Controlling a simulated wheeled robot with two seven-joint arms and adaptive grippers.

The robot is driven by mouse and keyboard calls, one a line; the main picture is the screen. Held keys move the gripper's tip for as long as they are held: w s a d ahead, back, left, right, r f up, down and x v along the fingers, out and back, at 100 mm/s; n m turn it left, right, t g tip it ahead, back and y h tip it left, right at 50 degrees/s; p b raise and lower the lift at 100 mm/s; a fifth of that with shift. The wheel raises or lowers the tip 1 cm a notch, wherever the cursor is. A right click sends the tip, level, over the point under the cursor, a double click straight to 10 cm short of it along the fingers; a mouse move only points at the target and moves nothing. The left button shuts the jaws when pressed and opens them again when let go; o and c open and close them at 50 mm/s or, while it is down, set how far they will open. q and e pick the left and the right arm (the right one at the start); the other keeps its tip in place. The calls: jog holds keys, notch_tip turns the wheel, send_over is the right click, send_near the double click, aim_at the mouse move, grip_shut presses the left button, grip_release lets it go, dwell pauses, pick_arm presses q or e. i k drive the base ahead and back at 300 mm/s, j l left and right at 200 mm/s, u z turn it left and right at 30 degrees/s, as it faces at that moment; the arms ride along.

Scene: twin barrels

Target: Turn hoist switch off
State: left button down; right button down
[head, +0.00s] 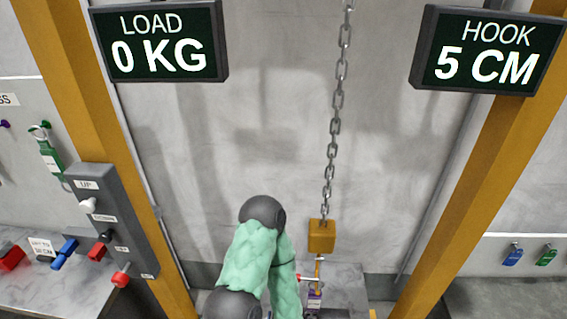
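The grey control box (112,222) hangs on the left orange post. It carries a white knob (88,205) by the UP label, a black knob (105,236) below it, and a red-tipped switch (121,278) near its lower end. Small labels sit above and to the right of the red switch; they are too small to read surely. I cannot tell which position the switch is in. One of my arms, with a mint-green sleeve and dark joints, rises at bottom centre, well right of the box. No gripper fingers show.
A chain (337,108) with a yellow hook block (321,236) hangs right of centre. Displays read LOAD 0 KG (160,42) and HOOK 5 CM (490,50). Red and blue items lie on the left counter (45,290). The right orange post (480,165) stands opposite.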

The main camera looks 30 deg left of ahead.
aim_at(119, 279)
jog(key=u, duration=2.7)
